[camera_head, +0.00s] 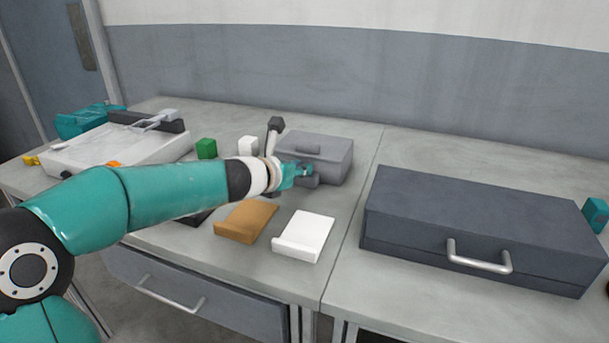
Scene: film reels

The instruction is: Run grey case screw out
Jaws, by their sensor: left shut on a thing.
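The grey case (328,151) is a box with a raised handle-like block on its lid, standing at the back middle of the bench. My left gripper (304,172) is at the case's front left side, shut on a small grey part there. The fingers largely cover this part, and it is too small to tell its shape or whether it is the screw. A grey block (306,182) shows just below the fingers, against the case front. My right gripper does not show.
A brown pad (246,221) and a white tray (304,237) lie in front of the case. A large dark case (480,226) fills the right bench.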

